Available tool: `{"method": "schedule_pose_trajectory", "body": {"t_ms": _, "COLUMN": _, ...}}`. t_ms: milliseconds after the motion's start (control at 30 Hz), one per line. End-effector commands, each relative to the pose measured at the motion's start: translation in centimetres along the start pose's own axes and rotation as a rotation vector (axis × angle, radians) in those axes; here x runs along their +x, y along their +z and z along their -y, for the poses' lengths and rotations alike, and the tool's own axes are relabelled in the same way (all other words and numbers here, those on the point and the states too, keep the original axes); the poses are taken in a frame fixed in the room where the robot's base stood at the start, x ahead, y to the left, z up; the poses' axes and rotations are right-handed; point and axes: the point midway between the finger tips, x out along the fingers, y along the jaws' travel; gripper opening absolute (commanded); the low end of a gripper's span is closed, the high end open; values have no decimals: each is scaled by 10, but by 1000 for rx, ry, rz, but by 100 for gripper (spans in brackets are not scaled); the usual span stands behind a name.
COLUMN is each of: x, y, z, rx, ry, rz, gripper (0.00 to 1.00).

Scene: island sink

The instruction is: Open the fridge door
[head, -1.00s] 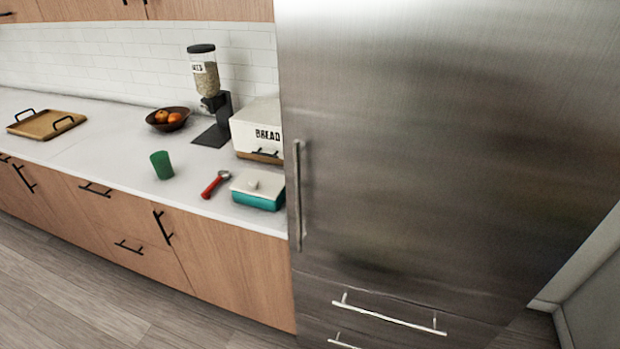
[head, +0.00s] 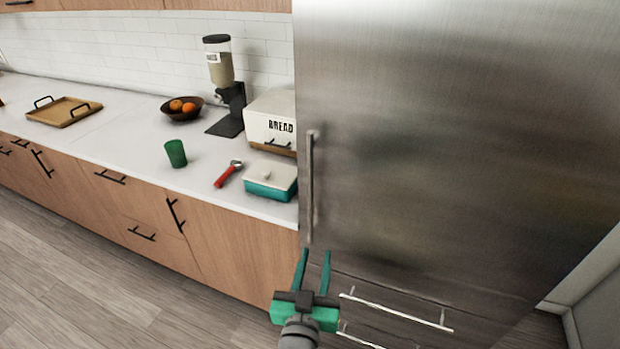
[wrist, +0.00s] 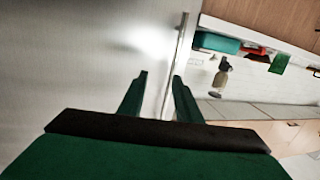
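The fridge door (head: 440,130) is a large stainless steel panel, shut, filling the right half of the head view. Its vertical bar handle (head: 310,185) is on the door's left edge. My gripper (head: 316,254) is green, open and empty, just below the handle's lower end in the head view. In the wrist view the handle (wrist: 178,60) runs beyond and between the two open fingers (wrist: 155,95), with the steel door (wrist: 70,60) to its left. I cannot tell the exact gap to the handle; the fingers do not appear closed on it.
Fridge drawers with bar handles (head: 395,312) lie below the door. Left of the fridge, a counter (head: 110,150) holds a teal dish (head: 270,187), a bread box (head: 268,125), a red-handled tool (head: 226,175) and a green cup (head: 176,153). The floor (head: 60,270) in front is clear.

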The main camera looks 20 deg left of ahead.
Motion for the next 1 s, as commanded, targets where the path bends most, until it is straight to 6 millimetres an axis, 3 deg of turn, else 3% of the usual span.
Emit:
{"method": "schedule_pose_trajectory", "body": {"t_ms": 33, "x": 9, "y": -21, "z": 7, "rx": 3, "ry": -4, "rz": -20, "gripper": 31}}
{"method": "schedule_pose_trajectory", "body": {"t_ms": 200, "x": 27, "y": -73, "z": 21, "rx": 17, "ry": 1, "rz": -47, "gripper": 31}}
{"method": "schedule_pose_trajectory", "body": {"t_ms": 400, "x": 35, "y": -114, "z": 32, "rx": 33, "ry": 6, "rz": -65, "gripper": 31}}
{"method": "schedule_pose_trajectory", "body": {"t_ms": 667, "x": 44, "y": -127, "z": 35, "rx": 40, "ry": 9, "rz": -68, "gripper": 31}}
{"method": "schedule_pose_trajectory", "body": {"t_ms": 1000, "x": 99, "y": -130, "z": 33, "rx": 40, "ry": 12, "rz": -67, "gripper": 31}}
